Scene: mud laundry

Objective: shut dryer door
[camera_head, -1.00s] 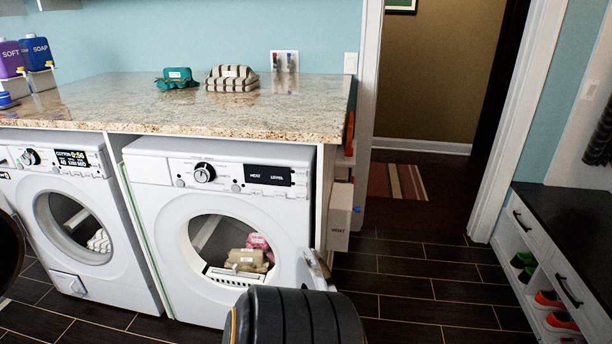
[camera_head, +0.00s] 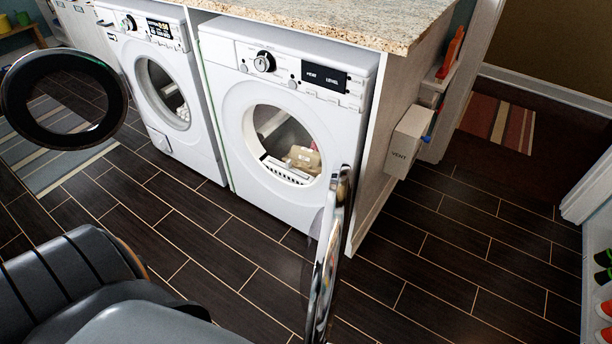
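A tan folded cloth (camera_head: 303,158) lies inside the drum. Dark and grey parts of my own arm fill the lower left corner. Neither gripper shows in the head view, and nothing of mine is seen touching the door.
The washer (camera_head: 160,90) stands left of the dryer with its round dark door (camera_head: 65,98) open. A vent box (camera_head: 408,143) is on the cabinet's right side. The dark tiled floor (camera_head: 440,270) right of the dryer door is clear. A shoe bench (camera_head: 597,240) stands at the right edge.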

